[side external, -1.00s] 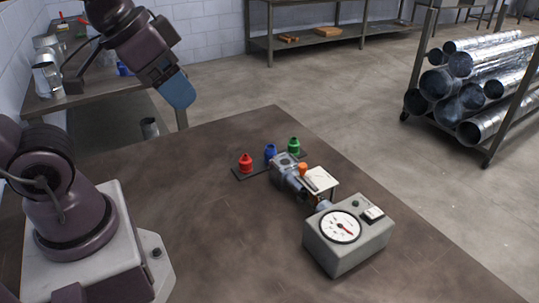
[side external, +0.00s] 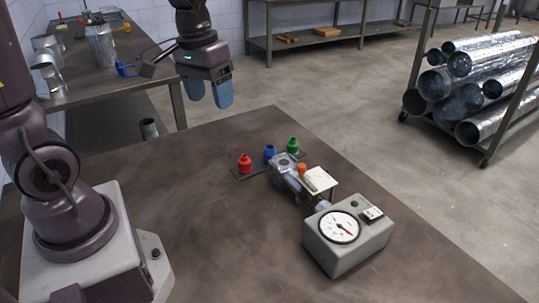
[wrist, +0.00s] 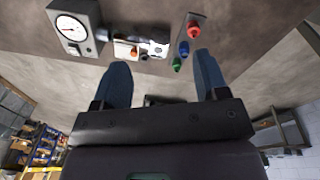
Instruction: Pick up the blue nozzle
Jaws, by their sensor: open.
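The blue nozzle (side external: 269,153) stands upright on a dark strip (side external: 243,173), between a red nozzle (side external: 245,163) and a green nozzle (side external: 293,146). My gripper (side external: 223,102) is open and empty, well above the table and up and left of the nozzles in the side view. In the wrist view the blue nozzle (wrist: 184,48) shows beyond the fingertips, a little left of the right finger. The red nozzle (wrist: 194,29) and green nozzle (wrist: 177,64) are in line with it. My gripper's two blue fingers (wrist: 162,68) are spread apart with nothing between them.
A grey metal fitting (side external: 286,172) with an orange piece (side external: 302,170) stands close beside the blue nozzle. A grey gauge box (side external: 346,238) sits nearer the front. The table's left part is clear. A rack of metal ducts (side external: 475,85) stands off to the right.

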